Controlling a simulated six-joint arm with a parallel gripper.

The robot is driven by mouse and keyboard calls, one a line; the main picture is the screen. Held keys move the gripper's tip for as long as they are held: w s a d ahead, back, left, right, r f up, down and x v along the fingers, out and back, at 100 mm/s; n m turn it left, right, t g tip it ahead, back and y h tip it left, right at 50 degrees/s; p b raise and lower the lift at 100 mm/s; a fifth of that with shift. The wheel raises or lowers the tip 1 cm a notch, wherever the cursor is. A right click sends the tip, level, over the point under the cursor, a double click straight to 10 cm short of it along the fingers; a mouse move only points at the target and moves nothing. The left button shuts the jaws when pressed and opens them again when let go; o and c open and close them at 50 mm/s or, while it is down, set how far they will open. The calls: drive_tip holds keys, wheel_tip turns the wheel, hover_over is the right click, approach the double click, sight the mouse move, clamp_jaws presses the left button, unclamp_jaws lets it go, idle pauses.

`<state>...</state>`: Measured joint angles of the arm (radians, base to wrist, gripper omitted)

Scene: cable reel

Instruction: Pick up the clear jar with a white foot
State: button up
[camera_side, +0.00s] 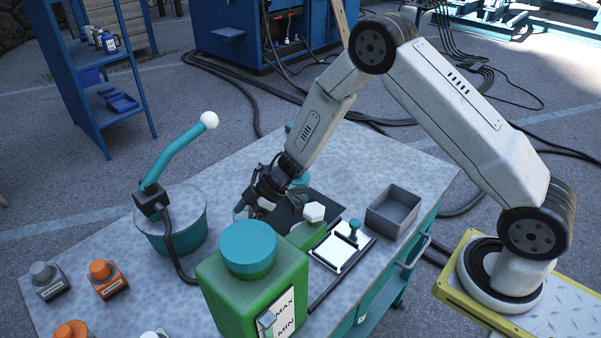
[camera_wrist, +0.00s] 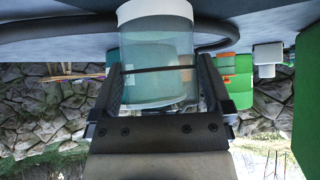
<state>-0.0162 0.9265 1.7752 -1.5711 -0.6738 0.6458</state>
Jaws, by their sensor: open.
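The clear jar (camera_wrist: 155,55) with a white foot (camera_wrist: 155,12) fills the upper middle of the wrist view, where it appears upside down. It looks teal-tinted, with a thin dark line across it. My gripper (camera_wrist: 160,80) is open, with one finger on each side of the jar. Small gaps seem to show beside it; contact is hard to tell. In the side view my gripper (camera_side: 262,196) is low over the table behind the green container, and the jar is mostly hidden there.
A green container with a teal lid (camera_side: 248,248) stands in front of my gripper. A teal tub with a curved lever (camera_side: 178,232) stands left. A white-topped green part (camera_side: 313,213), a white pad (camera_side: 341,247) and a grey open box (camera_side: 393,211) lie right. The far table surface (camera_side: 375,160) is clear.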

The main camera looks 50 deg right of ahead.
drive_tip(key=c, duration=1.2)
drive_tip(key=shift+r, duration=0.15)
wheel_tip(320, 180, up, 10)
drive_tip(key=shift+f, duration=0.1)
idle(0.5)
